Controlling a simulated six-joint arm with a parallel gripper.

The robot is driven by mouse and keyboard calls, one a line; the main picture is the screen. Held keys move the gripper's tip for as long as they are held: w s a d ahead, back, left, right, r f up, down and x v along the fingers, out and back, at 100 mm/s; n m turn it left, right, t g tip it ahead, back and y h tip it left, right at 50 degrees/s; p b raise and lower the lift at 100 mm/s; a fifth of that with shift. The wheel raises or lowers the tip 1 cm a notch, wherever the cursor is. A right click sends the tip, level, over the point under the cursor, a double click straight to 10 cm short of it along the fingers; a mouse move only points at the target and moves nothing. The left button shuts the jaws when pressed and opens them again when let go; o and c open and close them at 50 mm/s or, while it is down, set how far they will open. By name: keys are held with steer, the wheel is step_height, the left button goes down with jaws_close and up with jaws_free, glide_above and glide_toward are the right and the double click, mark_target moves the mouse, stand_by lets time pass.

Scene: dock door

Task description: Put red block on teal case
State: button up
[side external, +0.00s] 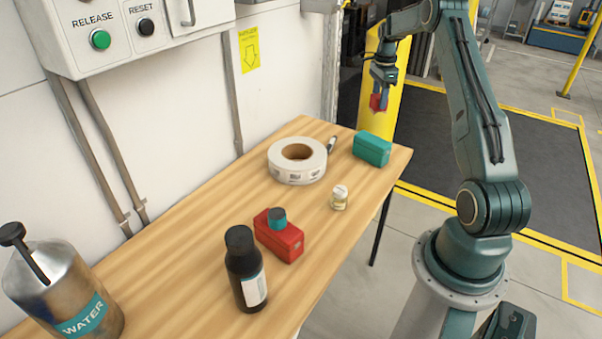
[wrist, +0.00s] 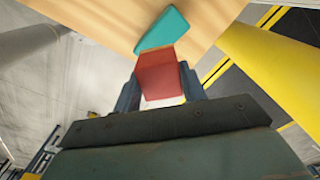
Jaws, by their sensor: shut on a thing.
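My gripper (side external: 379,92) is shut on the red block (side external: 375,102). It holds the block in the air above the far right end of the table. In the wrist view, the red block (wrist: 158,76) sits between the two fingers of my gripper (wrist: 159,85). The teal case (side external: 372,149) lies on the table near its far right corner. The case also shows in the wrist view (wrist: 164,28), just beyond the block, partly hidden by it. The held block is apart from the case, above and beyond it in the side view.
On the wooden table (side external: 180,245) stand a tape roll (side external: 297,161), a small jar (side external: 339,198), a red case with a teal knob (side external: 278,236), a dark bottle (side external: 245,270) and a water can (side external: 60,290). A yellow post (side external: 385,85) stands behind.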

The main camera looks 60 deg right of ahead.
mark_target(377, 113)
step_height(377, 113, down, 6)
steer(key=shift+f, duration=0.1)
steer(key=shift+f, duration=2.1)
steer(key=o, duration=1)
steer(key=shift+f, duration=0.1)
step_height(377, 113, up, 12)
steer(key=shift+r, duration=0.1)
